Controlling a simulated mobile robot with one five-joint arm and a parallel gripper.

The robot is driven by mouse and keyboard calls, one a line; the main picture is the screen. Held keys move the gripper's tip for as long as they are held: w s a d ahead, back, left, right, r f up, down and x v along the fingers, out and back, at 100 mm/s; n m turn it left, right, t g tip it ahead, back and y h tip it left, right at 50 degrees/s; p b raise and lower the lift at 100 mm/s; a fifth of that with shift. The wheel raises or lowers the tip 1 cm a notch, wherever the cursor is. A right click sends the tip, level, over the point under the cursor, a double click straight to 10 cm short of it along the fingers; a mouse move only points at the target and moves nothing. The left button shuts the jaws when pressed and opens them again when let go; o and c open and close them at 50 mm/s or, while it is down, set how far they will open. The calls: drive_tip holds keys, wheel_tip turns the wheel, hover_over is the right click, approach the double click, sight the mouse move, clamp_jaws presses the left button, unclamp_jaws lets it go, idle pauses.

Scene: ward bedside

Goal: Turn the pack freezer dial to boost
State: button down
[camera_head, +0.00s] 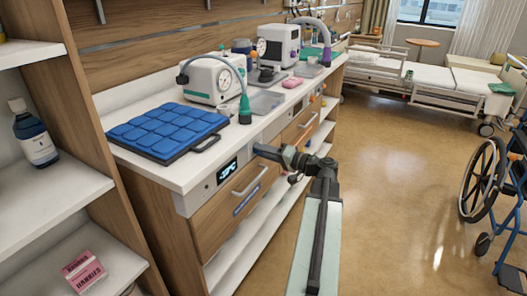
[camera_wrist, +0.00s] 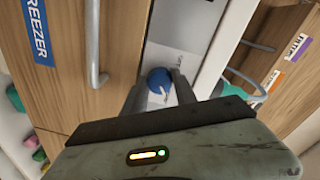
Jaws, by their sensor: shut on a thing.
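The freezer dial (camera_wrist: 158,77) is a round blue knob with a white pointer mark, on a pale grey panel in the wrist view. My gripper (camera_wrist: 161,88) has one finger on each side of the dial and is shut on it. In the head view my gripper (camera_head: 262,150) reaches the front panel of the pack freezer (camera_head: 213,226), and the dial is hidden behind it. The freezer has a wooden drawer front with a metal handle and a blue label, and a lit display (camera_head: 227,171). I cannot read any dial settings.
A blue pack pad (camera_head: 168,130) on a dark tray lies on the white counter (camera_head: 185,172). Medical devices (camera_head: 213,78) stand behind it. White shelves (camera_head: 50,200) are at the left, a wheelchair (camera_head: 485,180) at the right. The floor between is clear.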

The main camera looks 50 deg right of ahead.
drive_tip(key=shift+m, duration=0.7)
drive_tip(key=c, duration=1)
unclamp_jaws()
drive_tip(key=v, duration=0.8)
